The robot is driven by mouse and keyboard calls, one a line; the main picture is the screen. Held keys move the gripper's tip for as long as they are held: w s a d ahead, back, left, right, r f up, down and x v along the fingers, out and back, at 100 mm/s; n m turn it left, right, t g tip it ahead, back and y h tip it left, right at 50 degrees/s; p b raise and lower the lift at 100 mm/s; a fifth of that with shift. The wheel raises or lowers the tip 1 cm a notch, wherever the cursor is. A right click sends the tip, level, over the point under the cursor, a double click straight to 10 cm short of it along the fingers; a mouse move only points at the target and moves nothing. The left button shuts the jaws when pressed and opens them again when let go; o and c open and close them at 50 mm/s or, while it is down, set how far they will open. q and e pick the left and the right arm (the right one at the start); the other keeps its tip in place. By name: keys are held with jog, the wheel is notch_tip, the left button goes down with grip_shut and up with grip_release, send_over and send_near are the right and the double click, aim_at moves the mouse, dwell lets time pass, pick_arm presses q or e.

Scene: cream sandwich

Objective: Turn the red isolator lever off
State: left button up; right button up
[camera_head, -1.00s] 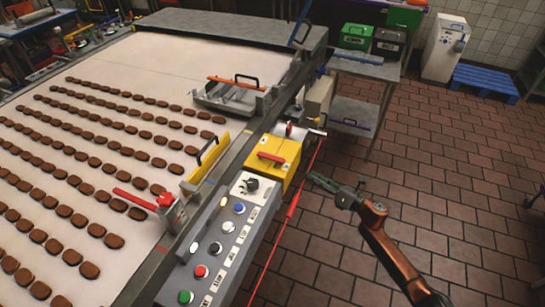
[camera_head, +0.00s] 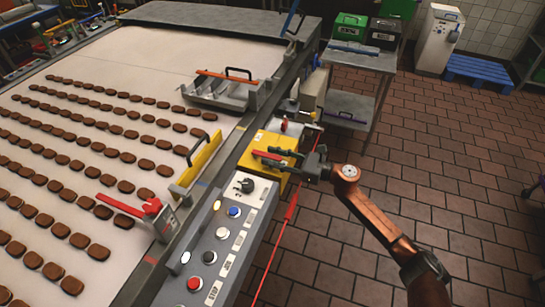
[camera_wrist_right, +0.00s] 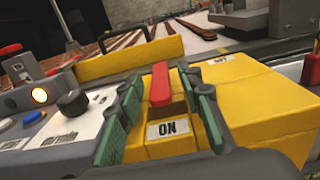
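The red isolator lever (camera_head: 267,155) sits on the yellow isolator box (camera_head: 276,139) beside the conveyor. In the right wrist view the red lever (camera_wrist_right: 160,86) stands over a white ON label (camera_wrist_right: 168,129) on the yellow box. My right gripper (camera_head: 262,158) is at the box, its fingers reaching in from the right. In the wrist view its green-padded fingers (camera_wrist_right: 166,100) are open, one on each side of the lever, with gaps visible. My left gripper is not in view.
A grey control panel (camera_head: 213,237) with several buttons and a black knob (camera_head: 246,186) adjoins the box. Another red handle (camera_head: 130,206) and a yellow guard (camera_head: 197,160) stand at the conveyor edge. A red pull cord (camera_head: 290,206) runs alongside. The tiled floor (camera_head: 440,150) is open.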

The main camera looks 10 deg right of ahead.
grip_shut()
dwell(0.4)
dwell(0.4)
